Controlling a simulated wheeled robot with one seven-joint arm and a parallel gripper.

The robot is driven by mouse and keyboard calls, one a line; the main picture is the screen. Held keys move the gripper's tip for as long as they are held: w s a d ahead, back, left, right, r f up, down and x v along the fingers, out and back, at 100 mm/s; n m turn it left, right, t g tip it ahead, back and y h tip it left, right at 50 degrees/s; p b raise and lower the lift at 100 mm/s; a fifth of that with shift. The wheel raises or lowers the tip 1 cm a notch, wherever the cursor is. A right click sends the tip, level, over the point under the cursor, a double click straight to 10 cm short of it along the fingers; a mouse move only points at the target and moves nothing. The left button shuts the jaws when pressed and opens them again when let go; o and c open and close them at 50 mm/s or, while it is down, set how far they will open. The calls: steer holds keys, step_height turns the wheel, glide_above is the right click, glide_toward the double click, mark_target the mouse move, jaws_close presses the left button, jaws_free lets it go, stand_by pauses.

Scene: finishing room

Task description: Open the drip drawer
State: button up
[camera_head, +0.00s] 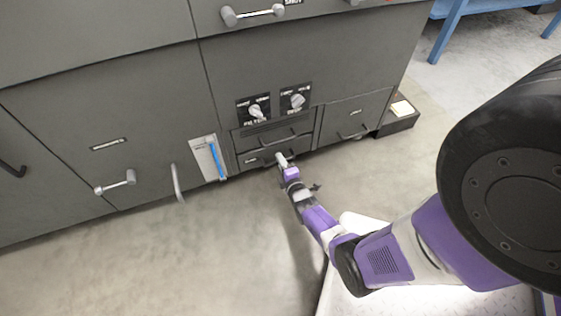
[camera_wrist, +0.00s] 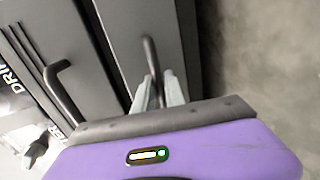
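Two small drawers are stacked low in the grey cabinet, under two knobs. The upper drawer (camera_head: 273,137) and the lower drawer (camera_head: 250,161) each have a dark bar handle, and both look pushed in. My gripper (camera_head: 283,159) is at the lower drawer's front. In the wrist view, my gripper's pale fingers (camera_wrist: 159,90) stand close on either side of the lower drawer's handle (camera_wrist: 150,55) and appear shut on it. The upper drawer's handle (camera_wrist: 62,88) is to the left. A label starting "DRI" is partly visible at the left edge; which drawer it names is unclear.
A knob panel (camera_head: 274,103) is above the drawers. A white panel with a blue strip (camera_head: 210,158) is to their left. Another drawer (camera_head: 352,118) and a dark box (camera_head: 398,119) are to the right. The floor (camera_head: 230,245) in front is clear apart from my arm.

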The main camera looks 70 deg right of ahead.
jaws_close()
steer(key=shift+a, duration=0.15)
stand_by(1.1)
